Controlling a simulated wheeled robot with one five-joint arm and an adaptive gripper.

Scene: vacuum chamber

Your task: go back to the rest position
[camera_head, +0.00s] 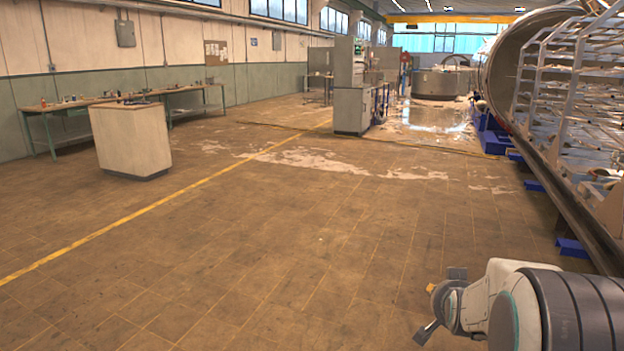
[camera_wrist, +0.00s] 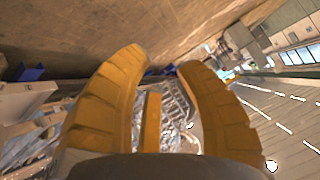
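In the wrist view my gripper (camera_wrist: 163,60) shows two ribbed yellow fingers that stand apart, with nothing held between them. A narrow yellow bar shows between the fingers, near their base. In the head view my arm reaches in from the lower right corner, over the floor and near the big chamber. The fingers cannot be made out clearly there.
A large open cylindrical chamber (camera_head: 533,42) with metal racks (camera_head: 575,95) stands at the right, close to my arm. A white counter (camera_head: 131,140) and workbenches (camera_head: 45,108) stand at the left. A control cabinet (camera_head: 352,110) stands farther back. The middle floor (camera_head: 270,240) is clear.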

